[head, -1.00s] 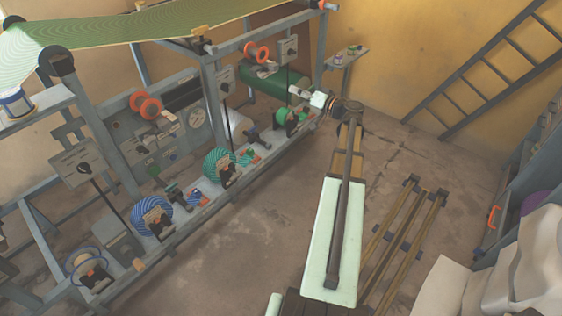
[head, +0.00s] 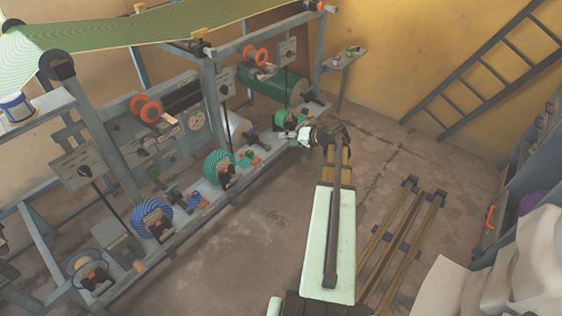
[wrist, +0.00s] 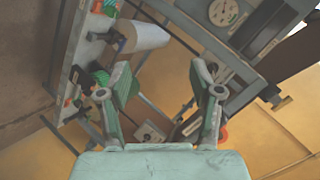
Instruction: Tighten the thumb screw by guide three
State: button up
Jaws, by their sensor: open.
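My gripper (head: 287,134) is at the far right end of the press's lower rail, close to the far green reel (head: 289,119), and partly covers the parts there. In the wrist view my gripper (wrist: 162,78) has its two fingers wide apart with nothing between them. Along the rail sit reel units, among them a teal reel (head: 217,166) and a blue reel (head: 151,214), with small dark and orange fittings beside them. I cannot tell which is guide three, and the thumb screw is too small to make out.
A green roller (head: 272,86) lies behind the rail. The press frame (head: 212,100) has uprights close to my gripper. A white roll (wrist: 146,36) shows in the wrist view. A small shelf (head: 345,60) is on the back wall.

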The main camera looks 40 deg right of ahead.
jog(key=s+a+f+g, duration=0.2)
jog(key=a+f, duration=0.3)
jog(key=f, duration=0.1)
jog(key=shift+a+f+g+p, duration=0.3)
jog(key=shift+a+f+p, duration=0.05)
jog(key=shift+a+p, duration=0.05)
jog(key=shift+m, duration=0.3)
jog(key=s+a+f+n+g+p, duration=0.1)
jog(key=s+a+f+g, duration=0.4)
jog(key=s+a+f, duration=0.5)
jog(key=s+a+f+n+g+p, duration=0.1)
jog(key=s+a+f+g, duration=0.6)
jog(key=a, duration=0.5)
jog(key=s+a+f+n+g+h+p, duration=0.1)
jog(key=s+a+f+n+g, duration=0.1)
jog(key=s+a, duration=0.5)
jog(key=s+a+f+n+g+h+p, duration=0.1)
jog(key=s+a+f+n, duration=0.3)
jog(key=s+a, duration=0.4)
jog(key=s+h, duration=0.1)
jog(key=s, duration=0.3)
jog(key=shift+s+a+f+n+g, duration=0.2)
jog(key=shift+f+n+g, duration=0.05)
jog(key=shift+n+g, duration=0.15)
